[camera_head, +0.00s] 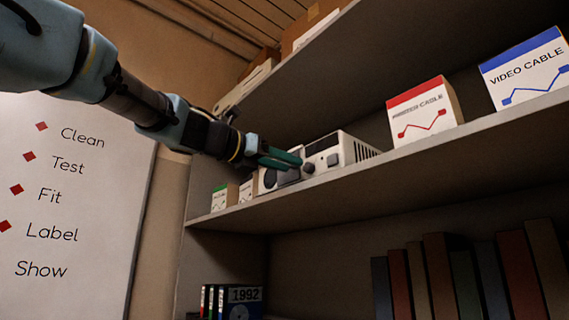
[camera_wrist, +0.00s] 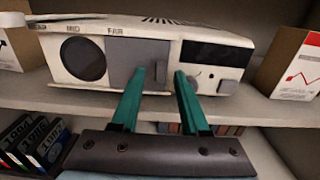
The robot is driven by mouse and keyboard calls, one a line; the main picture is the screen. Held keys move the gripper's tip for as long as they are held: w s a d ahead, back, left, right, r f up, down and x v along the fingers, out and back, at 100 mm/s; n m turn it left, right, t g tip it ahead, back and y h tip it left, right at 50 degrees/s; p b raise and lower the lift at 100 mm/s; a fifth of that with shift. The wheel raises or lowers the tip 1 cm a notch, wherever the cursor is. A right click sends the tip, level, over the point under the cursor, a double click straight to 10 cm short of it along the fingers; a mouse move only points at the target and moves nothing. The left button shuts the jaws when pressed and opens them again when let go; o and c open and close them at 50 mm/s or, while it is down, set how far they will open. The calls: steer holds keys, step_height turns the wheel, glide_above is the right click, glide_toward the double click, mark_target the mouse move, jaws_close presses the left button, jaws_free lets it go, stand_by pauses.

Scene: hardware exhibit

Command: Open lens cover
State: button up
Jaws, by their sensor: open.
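A white projector-like device (camera_head: 352,150) stands on the upper shelf; its front fills the top of the wrist view (camera_wrist: 215,82). A dark round lens (camera_wrist: 83,58) shows at its left. A small grey tab (camera_wrist: 161,72) shows at the panel's right side. My gripper (camera_wrist: 158,76) is open, its teal fingers pointing at the front, with the tab between the fingertips. I cannot tell whether either finger touches it. In the head view my gripper (camera_head: 296,160) hides part of the front.
Printer cable (camera_head: 425,115) and video cable (camera_head: 525,70) boxes stand to the right on the same shelf (camera_head: 400,165). Small boxes (camera_head: 225,197) stand at its left end. Books (camera_head: 450,275) and labelled cases (camera_head: 232,300) fill the shelf below. A whiteboard (camera_head: 75,220) is at left.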

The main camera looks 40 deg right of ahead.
steer(key=a+b, duration=0.4)
steer(key=a, duration=0.7)
steer(key=shift+w, duration=0.3)
steer(key=shift+d, duration=0.1)
steer(key=w+a+f+m+t+y, duration=0.15)
steer(key=w+a+f+y, duration=0.35)
steer(key=f, duration=0.6)
steer(key=w+a+f+m+t+y, duration=0.1)
steer(key=w+a+f+t, duration=0.1)
steer(key=w+f, duration=0.75)
steer(key=w+a+f+m+t+y, duration=0.2)
steer(key=w+a+f+y, duration=0.15)
steer(key=f, duration=1.05)
steer(key=a+f+m+y, duration=0.5)
steer(key=a+f+m, duration=0.1)
steer(key=a+f, duration=1.15)
steer(key=s+a+f+m+g+y, duration=0.3)
steer(key=s+a+f+m, duration=0.5)
steer(key=f, duration=0.5)
steer(key=shift+s+a+f, duration=0.2)
steer(key=shift+s+a, duration=0.45)
steer(key=shift+a, duration=0.35)
